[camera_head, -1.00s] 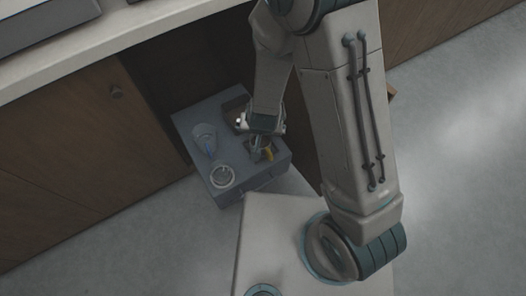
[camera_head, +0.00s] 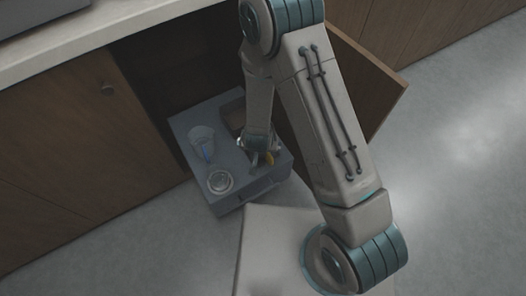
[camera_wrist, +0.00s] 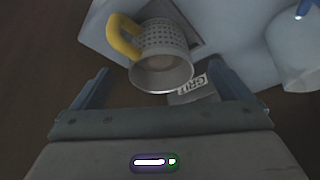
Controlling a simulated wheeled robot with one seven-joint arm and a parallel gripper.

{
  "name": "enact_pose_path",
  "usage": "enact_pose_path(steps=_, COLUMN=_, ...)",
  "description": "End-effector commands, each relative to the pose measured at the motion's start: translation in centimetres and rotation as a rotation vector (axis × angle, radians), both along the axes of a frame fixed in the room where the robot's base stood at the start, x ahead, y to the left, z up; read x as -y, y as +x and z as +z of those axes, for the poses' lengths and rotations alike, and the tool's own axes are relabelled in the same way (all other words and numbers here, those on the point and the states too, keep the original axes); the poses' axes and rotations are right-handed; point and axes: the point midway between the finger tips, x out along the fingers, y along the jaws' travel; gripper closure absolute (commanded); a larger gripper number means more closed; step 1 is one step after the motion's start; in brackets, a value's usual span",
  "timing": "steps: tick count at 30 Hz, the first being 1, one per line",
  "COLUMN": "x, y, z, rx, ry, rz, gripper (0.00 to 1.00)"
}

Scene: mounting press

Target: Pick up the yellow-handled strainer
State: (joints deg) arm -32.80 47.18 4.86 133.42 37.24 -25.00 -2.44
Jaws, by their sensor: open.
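The yellow-handled strainer (camera_wrist: 160,58) is in the upper middle of the wrist view. It is a grey perforated cup with its open mouth toward the camera and its yellow handle (camera_wrist: 122,36) on the left. My gripper (camera_wrist: 159,84) is open, with one finger on each side below the strainer, and nothing is between the fingers' grip. In the head view my gripper (camera_head: 261,158) is over the right part of the grey-blue box.
The grey-blue box (camera_head: 228,200) stands on the floor before the open cabinet. A clear beaker (camera_head: 201,142) with something blue and a round glass dish (camera_head: 220,182) are on its left. A "GRIT" label (camera_wrist: 193,87) lies near the strainer. An open cabinet door (camera_head: 372,85) is at right.

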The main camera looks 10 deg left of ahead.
Motion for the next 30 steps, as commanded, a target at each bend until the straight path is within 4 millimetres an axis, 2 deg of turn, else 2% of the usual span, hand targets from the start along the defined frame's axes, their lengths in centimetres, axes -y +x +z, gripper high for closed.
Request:
enact_pose_path(steps=8, x=-0.1, y=2.1, z=-3.7, rx=-0.002, ry=-0.001, rz=-0.003, gripper=0.02)
enact_pose_path(steps=15, x=-0.2, y=2.3, z=-3.8, rx=0.000, ry=-0.001, rz=-0.001, gripper=0.02)
enact_pose_path(steps=16, x=-0.2, y=2.3, z=-3.8, rx=0.000, ry=-0.001, rz=-0.001, gripper=0.05)
enact_pose_path(steps=21, x=-0.2, y=2.3, z=-3.8, rx=0.000, ry=-0.001, rz=-0.001, gripper=0.52)
enact_pose_path(steps=30, x=-0.2, y=2.3, z=-3.6, rx=0.000, ry=-0.001, rz=-0.001, gripper=0.52)
